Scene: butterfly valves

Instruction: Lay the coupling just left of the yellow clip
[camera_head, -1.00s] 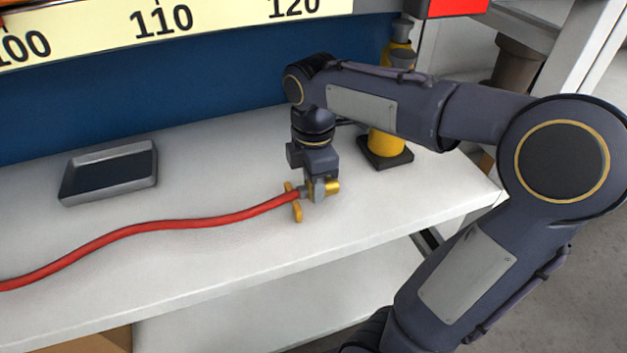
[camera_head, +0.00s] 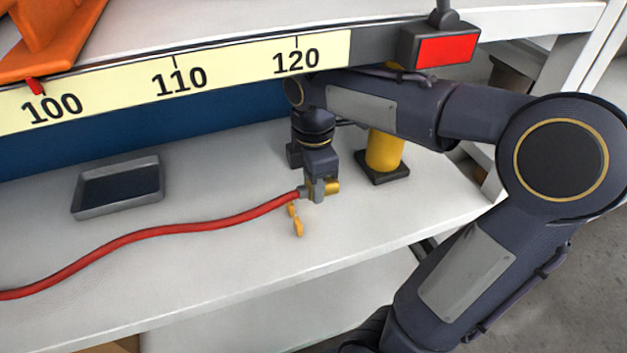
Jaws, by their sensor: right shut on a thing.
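The coupling (camera_head: 332,187) is a brass-coloured piece at the right end of the red hose (camera_head: 150,232). My right gripper (camera_head: 316,190) points down and is shut on the coupling; its fingers cover part of it. The yellow clip (camera_head: 297,222) is a small orange-yellow piece on the white bench, just below and left of the gripper in the picture. The coupling is to the right of the clip. The hose passes close above the clip in the picture; I cannot tell whether they touch. My left gripper is not in view.
A grey tray (camera_head: 118,187) lies at the back left of the white bench (camera_head: 230,260). A yellow post on a dark base (camera_head: 383,174) stands behind and right of the gripper. A numbered scale (camera_head: 180,80) crosses in front at the top. The bench front is clear.

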